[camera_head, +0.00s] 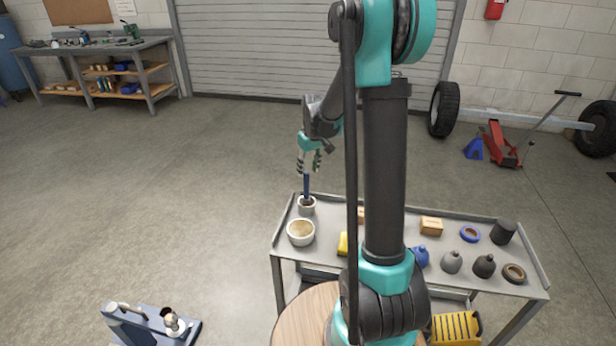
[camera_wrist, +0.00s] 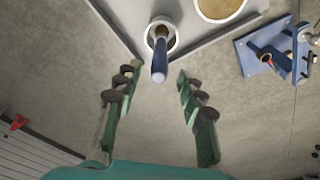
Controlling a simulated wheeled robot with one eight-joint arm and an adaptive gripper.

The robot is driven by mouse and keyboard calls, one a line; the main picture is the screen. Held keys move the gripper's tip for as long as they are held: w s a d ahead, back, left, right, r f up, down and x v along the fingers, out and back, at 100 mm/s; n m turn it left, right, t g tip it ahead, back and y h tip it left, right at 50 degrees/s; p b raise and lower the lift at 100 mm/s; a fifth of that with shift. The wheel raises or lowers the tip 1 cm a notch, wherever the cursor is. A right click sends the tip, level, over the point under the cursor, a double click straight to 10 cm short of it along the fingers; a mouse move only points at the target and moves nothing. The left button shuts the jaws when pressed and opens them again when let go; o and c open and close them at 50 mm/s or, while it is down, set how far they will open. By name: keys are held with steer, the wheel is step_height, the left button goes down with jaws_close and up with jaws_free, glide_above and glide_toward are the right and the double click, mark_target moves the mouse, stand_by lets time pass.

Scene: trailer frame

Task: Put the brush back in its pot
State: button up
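The brush (camera_head: 307,186) has a blue handle and stands nearly upright in its small white pot (camera_head: 306,209) at the left end of the metal cart. In the wrist view the handle (camera_wrist: 160,62) points toward the camera, with the pot's rim (camera_wrist: 175,44) around its lower end. My gripper (camera_head: 309,167) is above the pot, pointing down, close to the top of the handle. In the wrist view my gripper (camera_wrist: 160,73) has its fingers spread apart, with visible gaps on both sides of the handle. The brush's lower end is hidden inside the pot.
The cart (camera_head: 284,222) also holds a yellow block (camera_head: 343,244), a wooden block (camera_head: 431,226), rings and several small bottles. My arm hides the cart's middle. Open floor lies left of the cart.

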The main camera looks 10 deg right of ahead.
steer(key=shift+s+r, duration=0.25)
steer(key=s+d+f+m+t, duration=0.1)
steer(key=s+m, duration=0.1)
steer(key=s, duration=1.2)
steer(key=s+d+f+m+t, duration=0.1)
steer(key=s+d+m, duration=0.1)
steer(key=s, duration=1.2)
steer(key=shift+s+d+t+h, duration=0.2)
steer(key=shift+d+t+h, duration=0.1)
